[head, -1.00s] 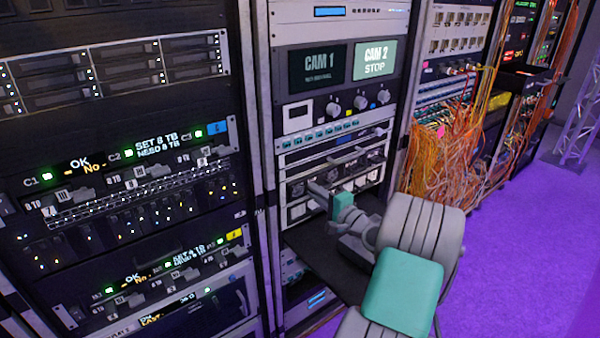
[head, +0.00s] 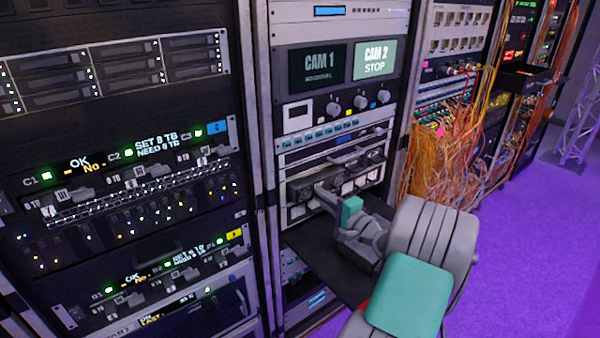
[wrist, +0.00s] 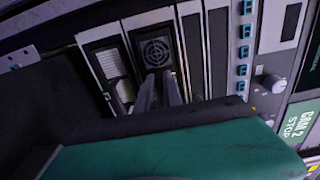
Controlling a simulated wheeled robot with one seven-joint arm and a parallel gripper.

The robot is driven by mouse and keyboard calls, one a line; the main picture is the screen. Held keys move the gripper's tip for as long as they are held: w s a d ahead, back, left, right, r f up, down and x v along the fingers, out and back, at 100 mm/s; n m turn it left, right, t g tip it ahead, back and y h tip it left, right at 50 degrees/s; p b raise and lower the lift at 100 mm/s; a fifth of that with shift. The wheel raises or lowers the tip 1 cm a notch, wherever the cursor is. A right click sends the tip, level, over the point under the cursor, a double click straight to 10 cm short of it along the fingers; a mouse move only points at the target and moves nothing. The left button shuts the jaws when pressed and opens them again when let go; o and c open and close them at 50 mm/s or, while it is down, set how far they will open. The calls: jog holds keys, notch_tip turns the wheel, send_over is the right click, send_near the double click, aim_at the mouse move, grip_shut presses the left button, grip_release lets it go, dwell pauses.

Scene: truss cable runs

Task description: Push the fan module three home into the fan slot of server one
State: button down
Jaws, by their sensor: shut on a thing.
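The fan module three (wrist: 155,50), a dark block with a round grille, shows at the top middle of the wrist view. It sits at the front of a light-framed bay, which I take for server one (wrist: 192,50). My gripper (wrist: 160,88) is shut on the module's near part, with its fingers in front of the lower face. How deep the module sits in its slot is hard to tell. In the head view my gripper (head: 322,192) reaches to the front of the middle rack, and it and the arm hide much of the module there.
A paler module (wrist: 112,65) stands left of the fan in the wrist view. The CAM 1 and CAM 2 screens (head: 345,65) and knobs are above in the head view. A dark shelf (head: 325,262) juts below my gripper. Orange cables (head: 440,150) hang to the right.

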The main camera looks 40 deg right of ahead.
jog(key=s, duration=0.3)
jog(key=shift+s+r, duration=0.1)
jog(key=shift+s, duration=0.05)
dwell(0.3)
jog(key=c, duration=1.4)
grip_release()
jog(key=shift+f, duration=0.2)
